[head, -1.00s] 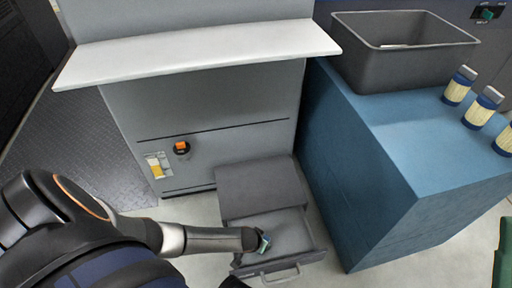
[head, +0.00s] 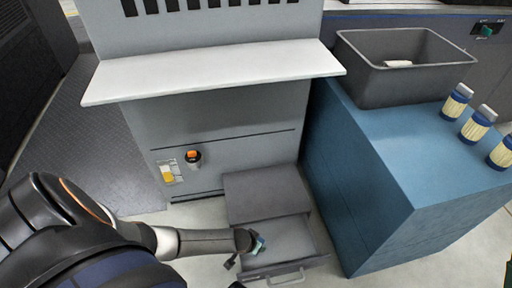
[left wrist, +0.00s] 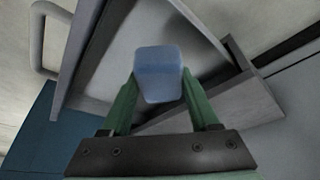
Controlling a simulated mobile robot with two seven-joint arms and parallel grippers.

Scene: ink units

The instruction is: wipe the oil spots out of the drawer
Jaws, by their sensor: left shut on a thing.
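The grey drawer (head: 301,232) is pulled open from a low dark grey unit (head: 265,192), with its handle at the front. Its bare floor looks light grey; I cannot make out any oil spots on it. My left gripper (head: 259,243) is at the drawer's left side, pointing down. In the left wrist view its green fingers (left wrist: 158,88) are shut on a light blue block (left wrist: 158,75), like a sponge, with the drawer behind it. I cannot tell whether the block touches the drawer. My right gripper is not in view.
A blue cabinet (head: 385,165) stands right of the drawer, carrying a grey bin (head: 400,85) with a pale item inside and several labelled bottles (head: 457,101). A white shelf (head: 215,73) juts out above the drawer from a grey machine (head: 250,155).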

